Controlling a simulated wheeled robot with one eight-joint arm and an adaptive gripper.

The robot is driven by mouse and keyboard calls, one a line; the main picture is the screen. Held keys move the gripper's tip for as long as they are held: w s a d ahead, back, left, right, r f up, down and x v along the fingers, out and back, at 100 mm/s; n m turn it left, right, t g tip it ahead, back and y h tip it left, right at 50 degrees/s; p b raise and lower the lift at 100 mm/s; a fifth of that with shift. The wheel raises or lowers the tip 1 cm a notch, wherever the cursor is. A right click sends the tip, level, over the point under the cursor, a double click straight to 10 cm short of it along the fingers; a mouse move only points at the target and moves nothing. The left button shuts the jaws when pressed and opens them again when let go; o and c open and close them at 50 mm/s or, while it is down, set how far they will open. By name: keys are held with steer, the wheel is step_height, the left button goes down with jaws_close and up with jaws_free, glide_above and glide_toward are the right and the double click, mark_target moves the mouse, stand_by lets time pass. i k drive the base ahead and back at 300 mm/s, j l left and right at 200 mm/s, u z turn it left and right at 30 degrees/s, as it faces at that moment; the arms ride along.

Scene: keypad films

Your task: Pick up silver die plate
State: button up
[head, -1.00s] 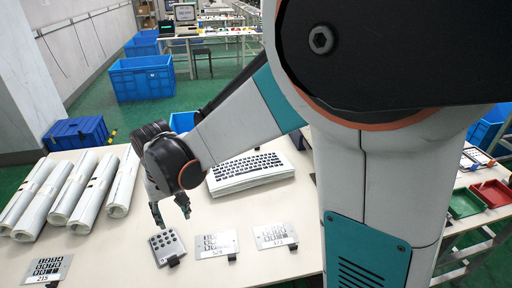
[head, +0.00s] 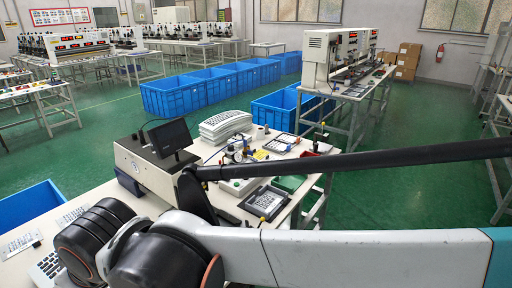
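I cannot make out the silver die plate for certain in the head view now. A dark-framed tray with a grey inside (head: 264,203) lies on the table past my arm, but I cannot tell whether it holds a die plate. My arm crosses the lower part of the view, with its dark joints at lower left. My gripper itself is not in view. Part of the table is hidden behind my arm.
A beige machine with a dark screen (head: 150,168) stands on the table. White keyboards are stacked (head: 225,125) behind it. Part of a keyboard (head: 47,270) and printed sheets (head: 20,243) show at left. Blue crates (head: 187,95) stand on the green floor behind.

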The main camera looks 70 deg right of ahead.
mark_target(282, 147)
steer(key=z, duration=0.45)
steer(key=j+z, duration=0.15)
steer(key=z, duration=0.7)
steer(key=j+z, duration=0.1)
steer(key=z, duration=0.3)
steer(key=k+z, duration=0.1)
steer(key=z, duration=0.75)
steer(key=i+l+u, duration=0.5)
steer(key=i+l, duration=0.55)
steer(key=k+j+u, duration=0.1)
steer(key=u, duration=0.4)
steer(key=j+u, duration=0.35)
steer(key=u, duration=0.15)
steer(key=l, duration=0.4)
steer(key=i+l+z, duration=0.1)
steer(key=l, duration=0.3)
